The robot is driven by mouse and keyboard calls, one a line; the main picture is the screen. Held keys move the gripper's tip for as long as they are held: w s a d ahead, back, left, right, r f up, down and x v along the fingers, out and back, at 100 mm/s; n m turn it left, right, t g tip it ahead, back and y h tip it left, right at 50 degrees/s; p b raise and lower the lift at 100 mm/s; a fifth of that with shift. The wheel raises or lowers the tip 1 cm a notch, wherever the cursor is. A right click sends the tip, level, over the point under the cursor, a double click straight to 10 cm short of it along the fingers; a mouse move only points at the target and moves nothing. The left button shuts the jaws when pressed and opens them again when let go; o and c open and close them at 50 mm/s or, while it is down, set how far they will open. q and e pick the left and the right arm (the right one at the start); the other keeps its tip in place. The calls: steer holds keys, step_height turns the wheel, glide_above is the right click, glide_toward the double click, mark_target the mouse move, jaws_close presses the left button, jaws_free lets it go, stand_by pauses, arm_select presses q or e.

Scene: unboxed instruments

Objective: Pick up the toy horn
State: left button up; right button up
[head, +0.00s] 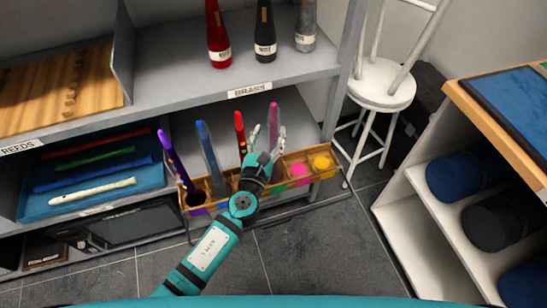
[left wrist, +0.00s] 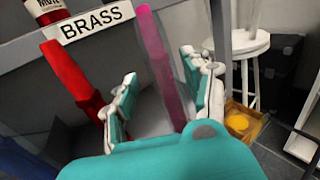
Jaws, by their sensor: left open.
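I cannot tell which one the task means. My left gripper (head: 267,138) is open above the rack, between the red and pink horns in the head view. In the left wrist view the pink horn (left wrist: 160,62) shows between the open fingers (left wrist: 162,95), and the red horn (left wrist: 72,75) is left of them. Contact is not clear. My right gripper is not in view.
The shelf board marked BRASS (head: 250,88) overhangs behind the horns and carries bottle-like items (head: 265,35). A blue tray (head: 90,180) of recorders lies left. A white stool (head: 380,85) and a side cabinet (head: 440,200) stand right. Floor in front is clear.

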mark_target(273, 126)
arm_select(q)
steer(key=x, duration=0.5)
steer(key=shift+w+d+f+b, duration=0.15)
steer(key=shift+f+b, duration=0.05)
steer(key=shift+b, duration=0.2)
jaws_close()
